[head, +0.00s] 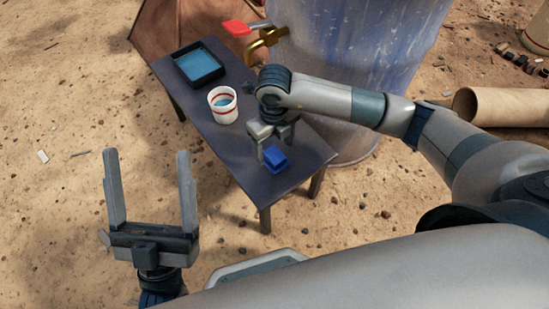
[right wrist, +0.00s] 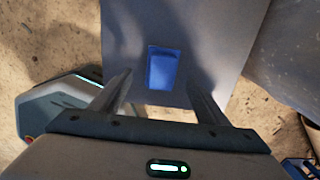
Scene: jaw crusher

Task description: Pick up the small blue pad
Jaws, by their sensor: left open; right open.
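The small blue pad (head: 275,157) lies on the near end of the dark table (head: 240,165). In the right wrist view the blue pad (right wrist: 163,69) lies ahead of the fingers, in line with the space between them. My right gripper (head: 272,150) is open and points down over the pad in the head view; its fingers partly overlap the pad there. Whether the fingers touch the table cannot be told. The right wrist view shows the fingers (right wrist: 160,90) apart with nothing between them. My left gripper (head: 149,180) is open and empty, pointing up left of the table.
A white cup with red stripes (head: 222,105) and a black tray of blue liquid (head: 198,65) stand farther back on the table. A red-and-gold item (head: 255,35) is near a large grey-blue drum (head: 350,60). A cardboard tube (head: 495,106) lies right. Sandy ground is around.

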